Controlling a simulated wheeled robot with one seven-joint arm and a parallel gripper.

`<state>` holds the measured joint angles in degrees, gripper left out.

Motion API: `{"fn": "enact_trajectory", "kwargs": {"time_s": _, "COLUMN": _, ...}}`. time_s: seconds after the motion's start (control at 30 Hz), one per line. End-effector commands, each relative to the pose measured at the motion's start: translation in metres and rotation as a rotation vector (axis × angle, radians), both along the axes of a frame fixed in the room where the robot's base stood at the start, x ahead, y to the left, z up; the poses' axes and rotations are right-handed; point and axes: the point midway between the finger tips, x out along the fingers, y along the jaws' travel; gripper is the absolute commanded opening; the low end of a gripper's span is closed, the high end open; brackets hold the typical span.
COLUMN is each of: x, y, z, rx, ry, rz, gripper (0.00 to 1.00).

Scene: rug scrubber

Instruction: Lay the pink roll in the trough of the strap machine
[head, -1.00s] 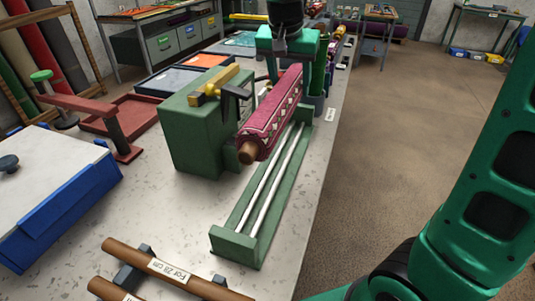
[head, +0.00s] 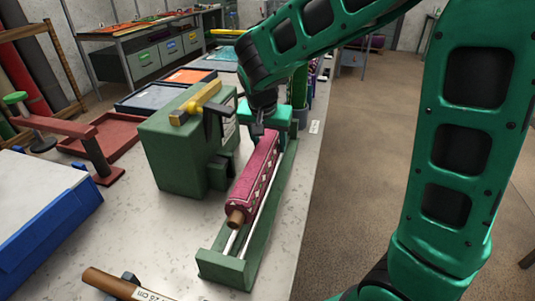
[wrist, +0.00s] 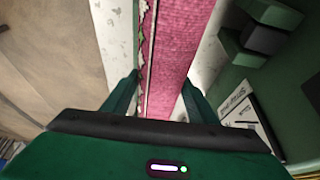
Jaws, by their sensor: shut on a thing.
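The pink roll (head: 254,180), with a pale patterned border and a brown core end, lies lengthwise in line with the trough (head: 224,268) of the green strap machine (head: 185,150). The trough has two pale rods; the roll covers much of them. I cannot tell whether the roll rests on the rods or is just above. My gripper (head: 264,128) is shut on the roll near its far end. In the wrist view, the fingers of my gripper (wrist: 160,98) stand on either side of the pink roll (wrist: 175,55).
A blue-sided box (head: 50,222) with a pale top stands at the left. A brown rod (head: 110,284) lies at the front edge. A red tray (head: 112,140) and a dark blue tray (head: 160,96) are behind. The bench's right edge runs close beside the trough.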

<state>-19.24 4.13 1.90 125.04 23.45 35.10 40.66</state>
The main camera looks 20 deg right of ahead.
Motion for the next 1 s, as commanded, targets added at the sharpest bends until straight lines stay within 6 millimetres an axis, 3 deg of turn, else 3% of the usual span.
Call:
{"fn": "enact_trajectory", "kwargs": {"time_s": 0.4, "x": 0.000, "y": -0.001, "z": -0.038, "rx": 0.000, "ry": 0.000, "rz": -0.002, "gripper": 0.08}}
{"fn": "enact_trajectory", "kwargs": {"time_s": 0.6, "x": 0.000, "y": -0.001, "z": -0.039, "rx": 0.001, "ry": -0.002, "rz": -0.002, "gripper": 0.08}}
{"fn": "enact_trajectory", "kwargs": {"time_s": 0.63, "x": 0.000, "y": -0.001, "z": -0.040, "rx": 0.000, "ry": 0.000, "rz": -0.003, "gripper": 0.55}}
{"fn": "enact_trajectory", "kwargs": {"time_s": 0.7, "x": 0.000, "y": -0.001, "z": -0.039, "rx": 0.000, "ry": 0.000, "rz": -0.003, "gripper": 0.72}}
{"fn": "enact_trajectory", "kwargs": {"time_s": 1.0, "x": 0.000, "y": -0.002, "z": -0.039, "rx": 0.000, "ry": -0.001, "rz": -0.004, "gripper": 0.72}}
